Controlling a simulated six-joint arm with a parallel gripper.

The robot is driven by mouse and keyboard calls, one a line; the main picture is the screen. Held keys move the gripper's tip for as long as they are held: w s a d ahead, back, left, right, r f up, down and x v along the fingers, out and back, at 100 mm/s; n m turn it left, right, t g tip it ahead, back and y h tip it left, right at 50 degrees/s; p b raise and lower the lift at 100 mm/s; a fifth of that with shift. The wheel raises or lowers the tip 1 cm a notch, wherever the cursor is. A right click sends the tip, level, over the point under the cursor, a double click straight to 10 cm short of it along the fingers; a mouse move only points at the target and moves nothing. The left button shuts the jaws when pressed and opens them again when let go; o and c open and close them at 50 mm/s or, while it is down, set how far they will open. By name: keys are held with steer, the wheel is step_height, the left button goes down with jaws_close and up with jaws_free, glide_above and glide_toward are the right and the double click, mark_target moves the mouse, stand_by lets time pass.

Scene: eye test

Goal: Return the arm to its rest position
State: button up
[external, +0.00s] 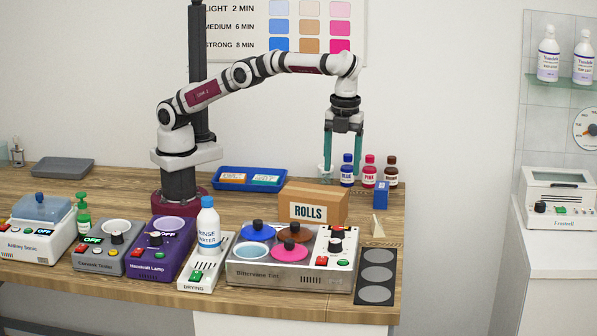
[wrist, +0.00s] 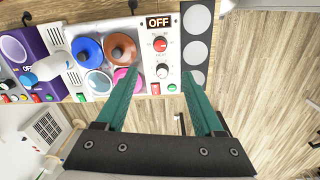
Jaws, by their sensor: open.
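My arm reaches from its dark base at the left across to the right, with the forearm roughly level and the wrist bent down. My gripper (external: 342,168) points straight down above the back right part of the wooden bench. Its two teal fingers are spread wide with nothing between them. The small bottles stand just right of the fingers, and a small clear cup (external: 321,171) shows beside the left fingertip; contact cannot be told. In the wrist view my gripper (wrist: 159,72) is also open and empty.
A ROLLS carton (external: 313,205) stands below the gripper. Blue, pink and brown bottles (external: 369,171) are close at its right. A blue tray (external: 249,180) lies left of it. The tint unit (external: 285,280) and black three-circle mat (external: 375,276) are in front.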

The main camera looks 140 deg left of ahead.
steer(key=s+d+r+n, duration=0.2)
steer(key=s+d+r, duration=0.25)
steer(key=s, duration=0.35)
steer(key=s+d+r+n, duration=0.1)
steer(key=s+d+r, duration=0.2)
steer(key=s+d, duration=0.3)
steer(key=s+d+f+n+y, duration=0.1)
steer(key=s+f, duration=0.3)
steer(key=s, duration=0.8)
steer(key=s+d+f+n+y, duration=0.1)
steer(key=s+f, duration=0.4)
steer(key=s, duration=0.6)
steer(key=shift+s+d+f, duration=0.2)
steer(key=shift+s+f, duration=0.1)
steer(key=shift+s, duration=0.1)
